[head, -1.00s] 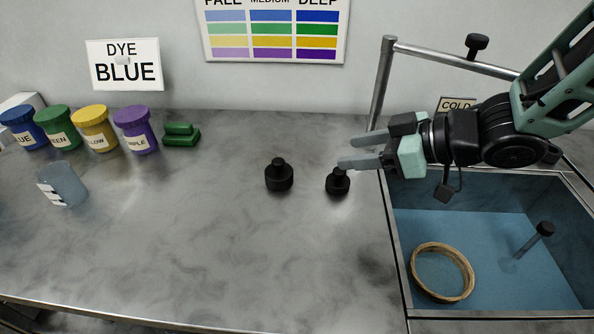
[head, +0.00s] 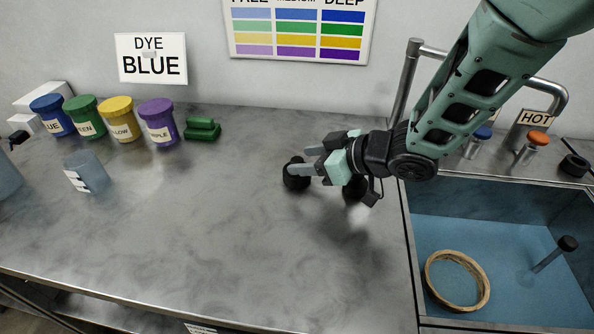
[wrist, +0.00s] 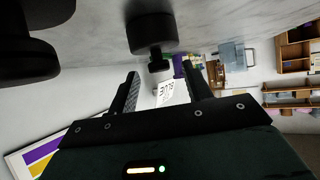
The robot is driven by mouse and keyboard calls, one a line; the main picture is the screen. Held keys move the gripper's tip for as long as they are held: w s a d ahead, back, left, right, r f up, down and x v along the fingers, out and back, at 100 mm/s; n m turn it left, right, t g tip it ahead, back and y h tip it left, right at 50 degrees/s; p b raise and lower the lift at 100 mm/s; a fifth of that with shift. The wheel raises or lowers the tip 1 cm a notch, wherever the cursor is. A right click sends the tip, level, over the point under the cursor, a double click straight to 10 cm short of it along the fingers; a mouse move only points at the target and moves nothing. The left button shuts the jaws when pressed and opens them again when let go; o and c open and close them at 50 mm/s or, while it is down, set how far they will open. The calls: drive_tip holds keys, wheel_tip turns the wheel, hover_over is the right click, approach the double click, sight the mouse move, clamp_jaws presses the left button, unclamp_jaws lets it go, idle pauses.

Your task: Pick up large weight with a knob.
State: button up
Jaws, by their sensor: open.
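The large black weight with a knob (head: 296,183) stands upright on the grey counter, partly hidden by my gripper (head: 299,160) in the head view. In the wrist view, which looks upside down, the large weight (wrist: 152,33) has its knob pointing down the picture, between and just beyond my fingertips (wrist: 161,70). My gripper is open and empty, with its fingers roughly level and at about knob height. Whether a finger touches the knob cannot be told. A smaller black weight (head: 355,190) stands to the right under my gripper, also partly hidden; it shows large at the wrist view's left (wrist: 28,50).
The counter's front middle is clear.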

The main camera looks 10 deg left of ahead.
drive_tip(key=shift+w+a+f, duration=0.25)
drive_tip(key=shift+a+f, duration=0.1)
drive_tip(key=shift+a, duration=0.25)
clamp_jaws()
drive_tip(key=shift+r, duration=0.1)
